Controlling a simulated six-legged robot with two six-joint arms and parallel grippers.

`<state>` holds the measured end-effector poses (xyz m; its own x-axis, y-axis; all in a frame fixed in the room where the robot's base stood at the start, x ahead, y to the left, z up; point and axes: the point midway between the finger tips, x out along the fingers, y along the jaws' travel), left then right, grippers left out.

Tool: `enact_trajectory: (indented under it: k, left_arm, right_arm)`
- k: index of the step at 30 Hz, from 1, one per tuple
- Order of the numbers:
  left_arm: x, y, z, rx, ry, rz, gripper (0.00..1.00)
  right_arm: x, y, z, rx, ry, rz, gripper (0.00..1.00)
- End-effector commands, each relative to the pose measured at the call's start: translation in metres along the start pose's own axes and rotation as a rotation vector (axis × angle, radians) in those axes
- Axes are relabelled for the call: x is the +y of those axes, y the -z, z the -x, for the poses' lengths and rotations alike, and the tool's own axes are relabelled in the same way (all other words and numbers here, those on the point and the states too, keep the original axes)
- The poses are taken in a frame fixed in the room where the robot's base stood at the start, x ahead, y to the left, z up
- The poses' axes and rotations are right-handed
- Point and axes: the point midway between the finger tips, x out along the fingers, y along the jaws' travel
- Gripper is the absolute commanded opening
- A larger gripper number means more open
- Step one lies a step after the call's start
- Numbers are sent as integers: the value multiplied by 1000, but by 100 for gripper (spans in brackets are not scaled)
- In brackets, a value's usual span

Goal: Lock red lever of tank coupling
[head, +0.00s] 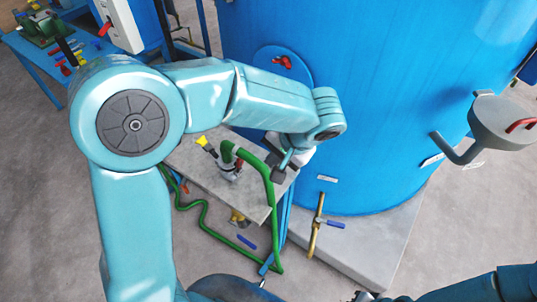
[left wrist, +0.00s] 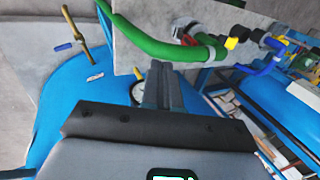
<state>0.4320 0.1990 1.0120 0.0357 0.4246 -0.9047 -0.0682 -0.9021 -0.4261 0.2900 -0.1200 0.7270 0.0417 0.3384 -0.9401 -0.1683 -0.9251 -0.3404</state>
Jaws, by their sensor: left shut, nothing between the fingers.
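The green hose (head: 272,205) loops over a grey slab and ends in a metal coupling (head: 229,170) with a yellow lever beside it. In the left wrist view the hose (left wrist: 150,44) runs to a grey coupling (left wrist: 186,27) with a small red part (left wrist: 188,40) under it. I cannot tell whether that is the red lever. My left gripper (head: 278,170) is at the slab's right edge, close to the hose and tank. Its fingers (left wrist: 161,75) are shut and empty, just below the hose in the wrist view. My right gripper is not visible.
The big blue tank (head: 370,90) has a round plate with a red handle (head: 282,62). A brass pipe with a blue lever (head: 335,225) stands at its foot. A grey bowl with a red handle (head: 521,125) is at the right. A tool bench (head: 38,55) stands far left.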

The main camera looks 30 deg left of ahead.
Motion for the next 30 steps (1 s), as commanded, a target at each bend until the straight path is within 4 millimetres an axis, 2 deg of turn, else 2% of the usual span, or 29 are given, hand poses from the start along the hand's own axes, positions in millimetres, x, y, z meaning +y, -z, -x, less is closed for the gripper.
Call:
enact_trajectory:
  k: [11,15,19,30]
  left_arm:
    - [0,-2,-82,-9,-2,-4,0]
    - [-23,-1,-86,-5,-3,1,0]
    - [-34,0,-91,-4,-3,-1,0]
    - [-38,0,-94,-3,-3,-3,0]
  right_arm:
    - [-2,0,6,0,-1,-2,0]
    - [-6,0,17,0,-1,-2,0]
    - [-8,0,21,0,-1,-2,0]
    - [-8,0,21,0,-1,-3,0]
